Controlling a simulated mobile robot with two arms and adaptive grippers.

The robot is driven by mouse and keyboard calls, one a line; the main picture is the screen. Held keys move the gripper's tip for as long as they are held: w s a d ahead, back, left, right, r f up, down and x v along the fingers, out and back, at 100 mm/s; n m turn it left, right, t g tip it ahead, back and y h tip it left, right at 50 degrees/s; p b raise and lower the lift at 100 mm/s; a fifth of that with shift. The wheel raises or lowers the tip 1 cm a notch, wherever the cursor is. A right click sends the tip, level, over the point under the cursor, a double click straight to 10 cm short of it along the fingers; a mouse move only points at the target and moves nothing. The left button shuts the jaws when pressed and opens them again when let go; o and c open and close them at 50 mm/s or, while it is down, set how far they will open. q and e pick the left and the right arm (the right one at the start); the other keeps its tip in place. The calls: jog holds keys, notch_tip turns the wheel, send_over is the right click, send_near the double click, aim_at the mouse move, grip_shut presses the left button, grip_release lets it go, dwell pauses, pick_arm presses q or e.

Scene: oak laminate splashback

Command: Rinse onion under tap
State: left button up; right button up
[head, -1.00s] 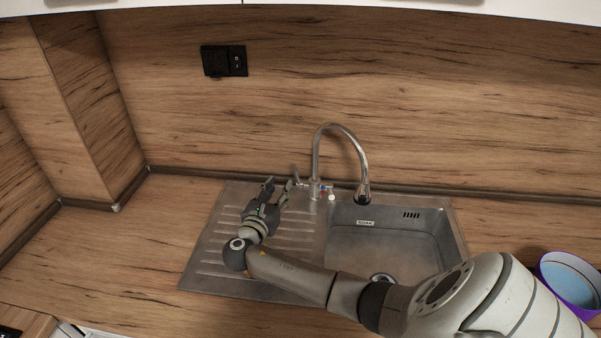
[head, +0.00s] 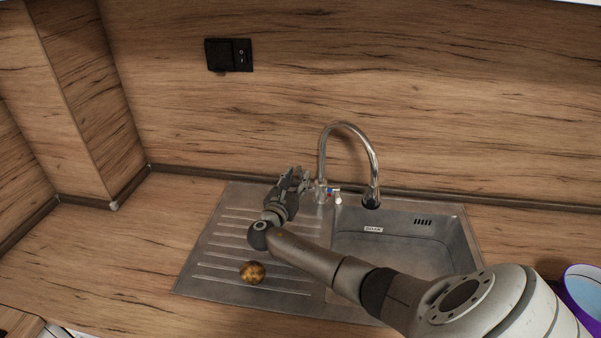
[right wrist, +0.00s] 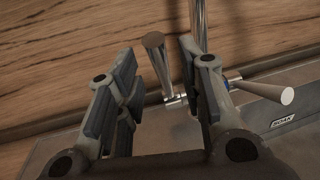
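The onion (head: 252,272), round and golden-brown, lies on the ribbed drainboard, left of the basin (head: 400,243). The curved chrome tap (head: 348,128) stands behind the basin, its spout over the basin's back edge; no water stream shows. My right gripper (head: 297,175) is at the tap's base, on its left side. In the right wrist view, its fingers (right wrist: 157,62) are open, and the tap's left handle (right wrist: 154,48) shows in the gap between them. I cannot tell whether they touch it. The other handle (right wrist: 268,90) is beyond the right finger. My left gripper is not in view.
A purple bowl with a pale blue inside (head: 584,284) stands at the right edge of the counter. A black socket (head: 228,55) is on the wood splashback. The left counter (head: 130,240) is clear. My right arm crosses the sink's front.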

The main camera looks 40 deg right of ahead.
aim_at(300, 176)
jog(key=shift+x, duration=1.7)
jog(key=shift+c, duration=0.2)
grip_shut()
